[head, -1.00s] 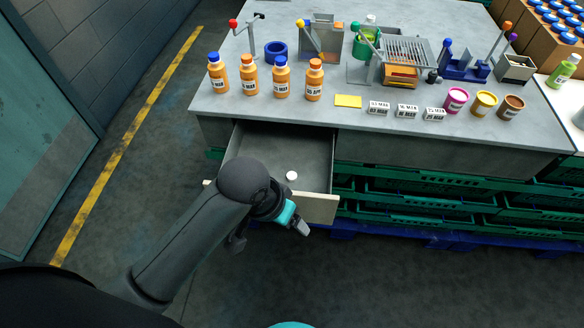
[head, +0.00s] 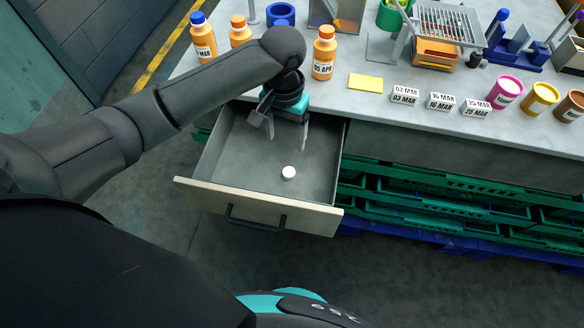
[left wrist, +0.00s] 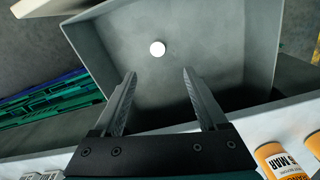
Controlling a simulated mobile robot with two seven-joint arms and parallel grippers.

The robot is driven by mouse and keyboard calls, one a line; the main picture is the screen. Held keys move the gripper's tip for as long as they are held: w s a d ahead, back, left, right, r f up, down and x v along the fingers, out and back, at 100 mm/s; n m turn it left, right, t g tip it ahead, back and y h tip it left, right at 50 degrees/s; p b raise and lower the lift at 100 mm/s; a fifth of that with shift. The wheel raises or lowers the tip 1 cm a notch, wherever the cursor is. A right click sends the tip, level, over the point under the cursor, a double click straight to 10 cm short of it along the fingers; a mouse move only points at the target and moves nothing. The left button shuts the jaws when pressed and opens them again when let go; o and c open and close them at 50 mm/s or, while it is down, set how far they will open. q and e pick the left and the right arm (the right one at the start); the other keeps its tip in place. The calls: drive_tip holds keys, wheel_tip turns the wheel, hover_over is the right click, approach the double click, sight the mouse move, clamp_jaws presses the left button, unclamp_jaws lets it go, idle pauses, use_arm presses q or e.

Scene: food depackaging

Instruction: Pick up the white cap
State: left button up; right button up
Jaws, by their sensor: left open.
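The white cap (head: 288,173) is a small round disc lying on the floor of the open grey drawer (head: 230,165). It also shows in the left wrist view (left wrist: 157,48), beyond the fingertips and roughly between their lines. My left gripper (head: 277,155) is open and empty, with its fingers pointing down over the drawer. In the left wrist view the two fingers (left wrist: 157,75) are spread apart, and the cap is clear of both. My right gripper is in neither view.
The drawer's front panel (head: 255,206) has a dark handle. On the grey worktop (head: 335,104) above stand orange bottles (head: 324,53), a yellow pad (head: 366,82), small date blocks (head: 405,94) and colored cups (head: 505,91). Green crates (head: 420,205) sit to the right of the drawer.

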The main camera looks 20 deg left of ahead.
use_arm(q)
wheel_tip(320, 180, down, 4)
drive_tip(key=b, duration=0.2)
hover_over(289, 172)
drive_tip(key=f, duration=0.4)
drive_tip(key=shift+s+a+f, duration=0.1)
drive_tip(key=shift+s+a, duration=0.15)
drive_tip(key=shift+f+b, duration=0.3)
drive_tip(key=shift+f, duration=0.15)
drive_tip(key=f, duration=0.1)
drive_tip(key=f+b, duration=0.1)
drive_tip(key=f, duration=0.1)
drive_tip(key=f+b, duration=0.1)
drive_tip(key=f, duration=0.1)
drive_tip(key=shift+w+d, duration=0.2)
drive_tip(key=shift+w, duration=0.05)
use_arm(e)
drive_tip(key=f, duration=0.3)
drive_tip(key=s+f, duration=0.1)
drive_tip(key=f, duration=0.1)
use_arm(q)
drive_tip(key=shift+c, duration=0.2)
clamp_jaws()
